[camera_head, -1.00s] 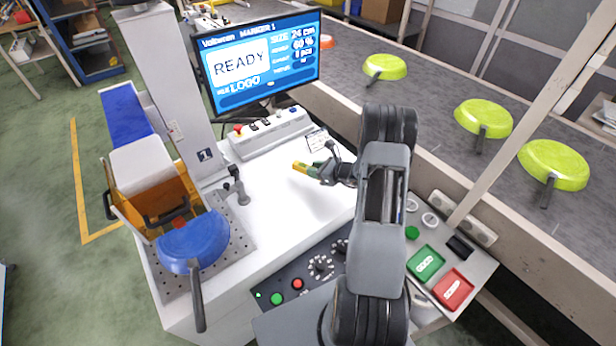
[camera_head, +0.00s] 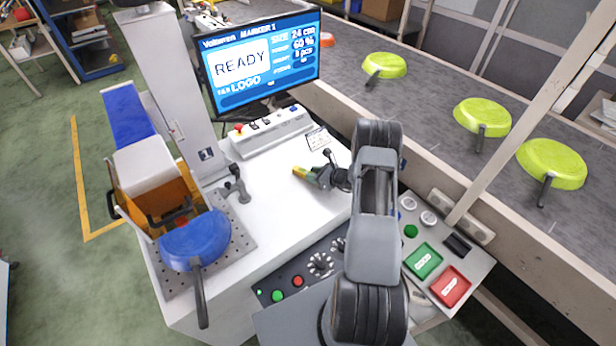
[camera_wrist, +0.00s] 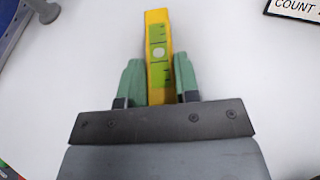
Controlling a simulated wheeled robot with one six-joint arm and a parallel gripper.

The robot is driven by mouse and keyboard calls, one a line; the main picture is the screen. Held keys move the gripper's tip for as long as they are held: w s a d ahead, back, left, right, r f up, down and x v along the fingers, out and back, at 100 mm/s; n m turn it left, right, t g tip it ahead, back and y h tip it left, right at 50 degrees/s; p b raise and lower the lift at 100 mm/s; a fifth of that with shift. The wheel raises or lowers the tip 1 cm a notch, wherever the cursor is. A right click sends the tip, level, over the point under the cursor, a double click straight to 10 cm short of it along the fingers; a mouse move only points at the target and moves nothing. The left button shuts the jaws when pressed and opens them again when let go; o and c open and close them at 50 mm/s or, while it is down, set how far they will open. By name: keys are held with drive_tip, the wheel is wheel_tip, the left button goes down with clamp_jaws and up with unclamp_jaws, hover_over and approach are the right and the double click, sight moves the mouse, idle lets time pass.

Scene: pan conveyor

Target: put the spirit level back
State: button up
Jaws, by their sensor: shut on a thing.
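The spirit level is a short yellow bar with a green marked face and a pale round spot, seen in the wrist view (camera_wrist: 158,60). In the head view its yellow end (camera_head: 299,172) sticks out to the left of my gripper (camera_head: 318,177). My gripper is shut on the level, with one green finger on each side of it in the wrist view (camera_wrist: 158,85). The rear part of the level is hidden by the gripper. The level is over the white worktop (camera_head: 270,205); I cannot tell whether it touches it.
A blue pan (camera_head: 195,240) sits on the perforated plate at the left, beside a grey clamp (camera_head: 235,185). A control box (camera_head: 270,130) and monitor (camera_head: 262,60) stand behind. Green pans (camera_head: 552,163) lie on the conveyor at the right. The worktop's middle is clear.

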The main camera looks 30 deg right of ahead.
drive_tip(key=shift+f, duration=0.1)
drive_tip(key=o, duration=1)
